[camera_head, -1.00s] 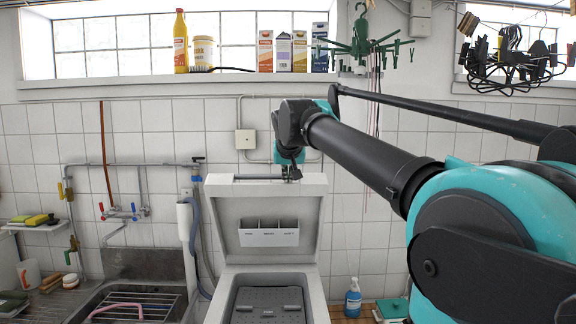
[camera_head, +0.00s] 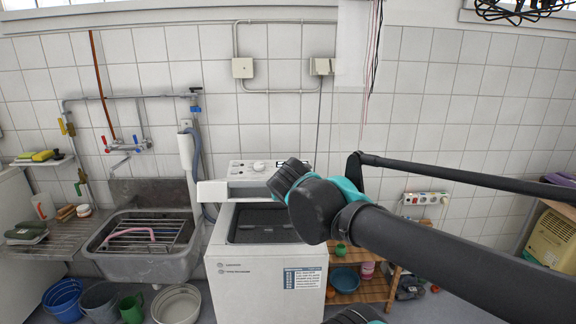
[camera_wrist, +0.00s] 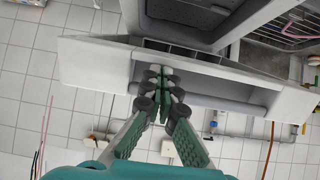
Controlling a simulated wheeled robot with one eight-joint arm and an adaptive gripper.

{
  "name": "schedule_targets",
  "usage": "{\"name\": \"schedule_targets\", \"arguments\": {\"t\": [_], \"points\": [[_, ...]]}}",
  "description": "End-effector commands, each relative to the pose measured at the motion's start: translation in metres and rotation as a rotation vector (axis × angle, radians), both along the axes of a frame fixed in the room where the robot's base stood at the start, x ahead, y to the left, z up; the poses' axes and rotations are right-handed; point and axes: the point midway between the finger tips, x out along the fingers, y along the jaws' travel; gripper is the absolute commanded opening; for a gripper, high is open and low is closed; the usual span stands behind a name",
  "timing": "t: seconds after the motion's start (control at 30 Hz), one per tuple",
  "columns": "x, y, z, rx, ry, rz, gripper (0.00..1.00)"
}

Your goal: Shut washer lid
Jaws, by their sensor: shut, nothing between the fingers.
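The white top-loading washer (camera_head: 250,282) stands against the tiled wall in the head view. Its lid (camera_head: 222,190) is part-way down, seen nearly edge-on above the dark tub opening (camera_head: 258,232), which still shows below it. My arm covers the lid's right part. In the wrist view, the lid (camera_wrist: 95,65) crosses the picture at a slant, with the washer's dark opening beyond it. My gripper (camera_wrist: 163,75) is shut and empty, its fingertips at the lid's edge, close to a pale bar; I cannot tell whether they touch. The head view hides the fingers behind my arm.
A metal sink (camera_head: 145,258) with a rack stands left of the washer. A blue basin (camera_head: 62,298) and other tubs sit on the floor below it. Pipes run along the wall.

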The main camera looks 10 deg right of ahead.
Motion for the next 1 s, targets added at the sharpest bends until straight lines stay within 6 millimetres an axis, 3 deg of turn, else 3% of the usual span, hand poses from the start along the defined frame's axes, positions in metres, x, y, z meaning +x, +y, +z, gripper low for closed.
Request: {"name": "schedule_targets", "arguments": {"t": [0.3,1.0], "points": [[-0.014,0.003,-0.050,-0.001,0.000,0.001,0.00],[-0.024,0.005,-0.124,0.000,0.001,-0.001,0.00]]}}
